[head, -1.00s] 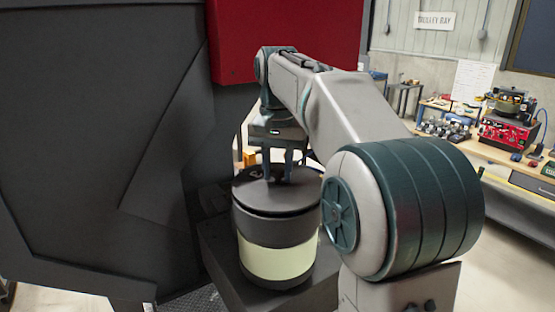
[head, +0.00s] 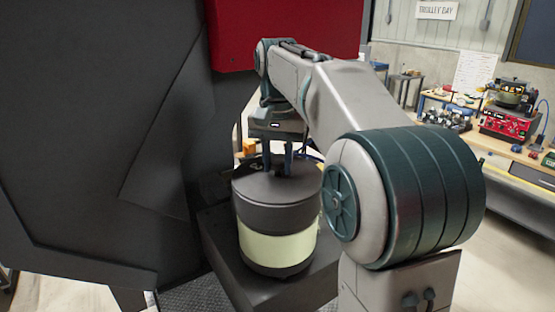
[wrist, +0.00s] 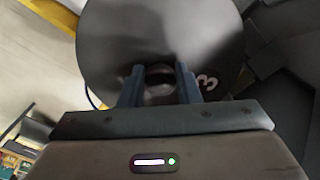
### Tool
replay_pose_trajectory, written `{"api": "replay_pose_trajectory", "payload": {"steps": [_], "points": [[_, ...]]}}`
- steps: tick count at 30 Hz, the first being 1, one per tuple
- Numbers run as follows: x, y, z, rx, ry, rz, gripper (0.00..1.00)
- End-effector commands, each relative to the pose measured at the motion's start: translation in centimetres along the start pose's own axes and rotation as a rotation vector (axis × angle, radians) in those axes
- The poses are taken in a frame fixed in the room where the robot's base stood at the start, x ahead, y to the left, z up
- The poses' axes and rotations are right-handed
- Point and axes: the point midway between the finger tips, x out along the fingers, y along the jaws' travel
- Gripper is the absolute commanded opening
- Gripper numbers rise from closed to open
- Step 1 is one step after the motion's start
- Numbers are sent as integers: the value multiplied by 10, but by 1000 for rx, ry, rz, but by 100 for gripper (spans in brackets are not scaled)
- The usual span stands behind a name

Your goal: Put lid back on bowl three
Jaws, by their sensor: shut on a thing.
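The bowl (head: 277,247) is a dark drum with a pale band around its middle, standing on a dark grey block. Its round dark lid (head: 258,187) sits on top with no gap that I can see in the head view. The lid (wrist: 112,40) also fills the upper middle of the wrist view, with a white "3" on it. My gripper (head: 277,172) points down over the lid. In the wrist view its two fingers (wrist: 160,87) are closed on the lid's knob (wrist: 159,70). The fingers partly hide the knob.
A large dark machine housing (head: 90,130) stands close at the left, with a red panel (head: 285,35) behind my arm. The grey block (head: 222,250) carries the bowl. A workbench (head: 520,165) with several items is at the far right.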

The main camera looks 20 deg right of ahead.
Motion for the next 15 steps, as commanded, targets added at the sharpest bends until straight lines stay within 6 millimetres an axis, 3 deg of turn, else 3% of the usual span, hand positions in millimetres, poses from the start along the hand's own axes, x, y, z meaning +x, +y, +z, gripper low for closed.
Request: {"api": "replay_pose_trajectory", "payload": {"steps": [2,3,5,15], "points": [[2,0,0,0,1,0,0],[1,0,0,0,1,-1,38],[1,0,0,0,1,-1,55],[0,0,0,0,0,0,55]]}}
